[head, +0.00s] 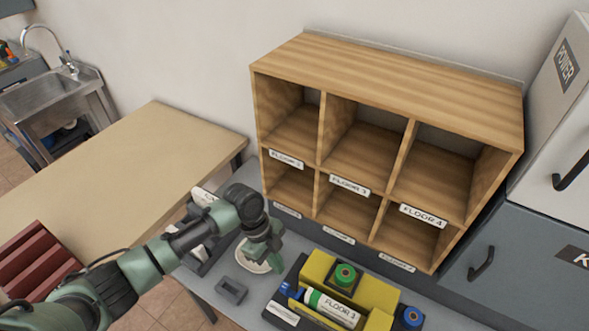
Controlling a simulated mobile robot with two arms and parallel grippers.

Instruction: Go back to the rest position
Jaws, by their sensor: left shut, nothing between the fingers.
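My left arm comes in from the lower left. Its green and black gripper (272,266) points down over the grey counter (205,281), in front of the wooden mail shelf. It is shut and empty, and covers part of a pale round thing (250,262) behind it. The wooden shelf (390,85) has two rows of three compartments, labelled by floor; those I can see into look empty. A yellow holder (318,268) stands to the right of the gripper, with a white tube (333,308) labelled FLOOR lying in it. My right gripper is not in view.
A small grey block (231,290) lies on the counter below the gripper. Green (345,273) and blue (412,316) caps show at the holder. A beige table (120,170) stands left, a red slatted thing (30,262) at its near edge. Grey cabinets (530,262) stand right.

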